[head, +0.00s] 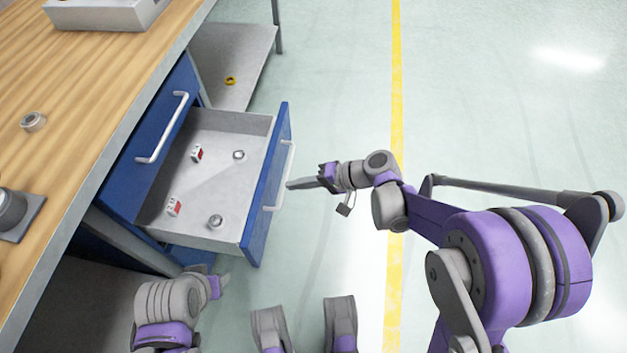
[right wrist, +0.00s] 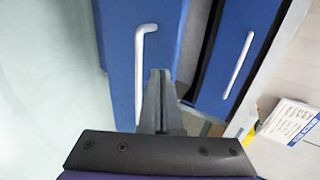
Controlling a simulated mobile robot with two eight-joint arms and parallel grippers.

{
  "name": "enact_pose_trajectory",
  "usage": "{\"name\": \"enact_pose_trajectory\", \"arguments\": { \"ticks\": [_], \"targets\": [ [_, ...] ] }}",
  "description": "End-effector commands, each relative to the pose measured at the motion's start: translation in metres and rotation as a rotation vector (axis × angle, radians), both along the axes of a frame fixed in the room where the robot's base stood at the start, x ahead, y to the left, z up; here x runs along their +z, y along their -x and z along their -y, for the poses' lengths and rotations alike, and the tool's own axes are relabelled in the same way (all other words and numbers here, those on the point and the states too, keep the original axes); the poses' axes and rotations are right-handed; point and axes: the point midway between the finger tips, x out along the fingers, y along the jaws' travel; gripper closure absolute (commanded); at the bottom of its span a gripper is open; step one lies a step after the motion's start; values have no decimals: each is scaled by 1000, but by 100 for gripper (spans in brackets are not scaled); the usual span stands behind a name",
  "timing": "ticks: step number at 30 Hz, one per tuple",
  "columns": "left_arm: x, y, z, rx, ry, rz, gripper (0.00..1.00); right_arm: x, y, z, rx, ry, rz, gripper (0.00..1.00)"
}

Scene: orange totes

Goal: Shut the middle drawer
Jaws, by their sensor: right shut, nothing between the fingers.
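The middle drawer (head: 258,225) is pulled out from the bench, with a blue front and a pale handle (head: 281,180). Inside lie two small red-and-white boxes (head: 197,153) and two round metal parts (head: 215,221). My right gripper (head: 291,185) is shut and empty, its tips pointing at the outer side of the drawer front close to the handle. In the right wrist view the shut fingers (right wrist: 160,85) overlap the blue front (right wrist: 115,50) beside its handle (right wrist: 140,75); I cannot tell whether they touch. My left gripper (head: 222,284) is low beside the bench, its fingers unclear.
A closed blue drawer (head: 150,165) with its own handle is above. The wooden bench top (head: 85,85) holds a metal ring (head: 33,122) and a grey tray (head: 105,14). A grey shelf (head: 235,50) carries a yellow ring (head: 230,81). The floor right of the drawer is clear.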

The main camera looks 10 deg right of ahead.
Motion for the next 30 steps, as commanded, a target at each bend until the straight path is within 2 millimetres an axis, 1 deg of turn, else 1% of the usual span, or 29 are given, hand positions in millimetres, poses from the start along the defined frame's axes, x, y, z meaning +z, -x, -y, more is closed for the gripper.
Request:
{"name": "enact_pose_trajectory", "arguments": {
  "ticks": [1,2,6,9,14,25,30],
  "targets": [
    [-5,-1,0,0,0,-1,50,-7,-3,-10,4,0,-1,100],
    [-6,-1,0,0,0,-1,50,-10,-4,-15,4,0,-1,100],
    [-9,-2,0,0,0,-2,50,-8,-10,-34,2,1,0,100],
    [-11,-2,0,0,0,-2,50,-8,-14,-44,1,1,-1,100],
    [-12,-2,0,0,0,-3,50,-7,-16,-50,0,1,0,100],
    [-12,-2,0,0,0,-2,50,-7,-16,-50,0,1,0,100],
    [-12,-2,0,0,0,-2,50,-7,-20,-61,0,0,0,100]
  ]
}}
